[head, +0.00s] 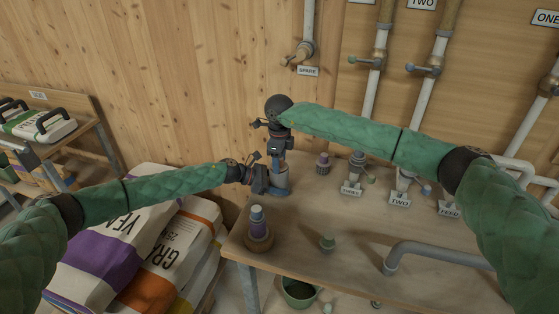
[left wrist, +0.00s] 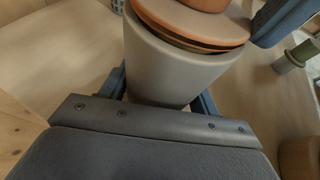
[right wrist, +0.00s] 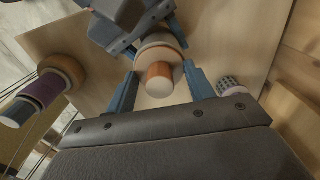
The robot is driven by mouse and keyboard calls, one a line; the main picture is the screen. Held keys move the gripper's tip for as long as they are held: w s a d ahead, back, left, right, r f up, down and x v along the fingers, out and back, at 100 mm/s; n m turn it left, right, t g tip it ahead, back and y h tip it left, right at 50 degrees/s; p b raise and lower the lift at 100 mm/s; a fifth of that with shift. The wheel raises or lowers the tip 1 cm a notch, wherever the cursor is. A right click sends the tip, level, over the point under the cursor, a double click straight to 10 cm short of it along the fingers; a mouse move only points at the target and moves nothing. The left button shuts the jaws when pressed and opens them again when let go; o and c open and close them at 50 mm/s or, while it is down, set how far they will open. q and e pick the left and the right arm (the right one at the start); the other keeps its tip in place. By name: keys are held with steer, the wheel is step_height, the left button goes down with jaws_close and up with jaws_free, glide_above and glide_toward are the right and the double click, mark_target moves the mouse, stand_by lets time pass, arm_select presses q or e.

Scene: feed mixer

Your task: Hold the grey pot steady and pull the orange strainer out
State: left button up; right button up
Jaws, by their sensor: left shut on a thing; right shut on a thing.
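The grey pot (head: 282,178) stands upright on the table near its back left edge. It fills the middle of the left wrist view (left wrist: 172,68). My left gripper (head: 273,188) is shut around the pot's side, low on its wall. The orange strainer (left wrist: 188,24) sits in the pot's mouth; its rim looks slightly tilted, with a dark gap beneath one side. Its orange handle (right wrist: 159,72) with a pale end shows between the fingers in the right wrist view. My right gripper (head: 281,150) comes down from above and is shut on the strainer. The strainer is mostly hidden in the head view.
A purple-banded bottle on a brown round base (head: 257,230) stands at the table's front left. A small green object (head: 327,242) and a grey bent pipe (head: 430,252) are further right. A patterned cup (head: 322,163) stands right of the pot. Labelled valves line the back.

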arm_select(q)
steer(key=shift+s+a+f, duration=0.2)
steer(key=shift+s+f, duration=0.05)
steer(key=shift+f, duration=0.35)
arm_select(e)
steer(key=shift+r, duration=3.45)
arm_select(q)
steer(key=o, duration=1.1)
steer(key=shift+o, duration=1)
arm_select(e)
steer(key=shift+a, duration=0.1)
arm_select(q)
steer(key=shift+w+r, duration=0.15)
steer(key=shift+r, duration=0.05)
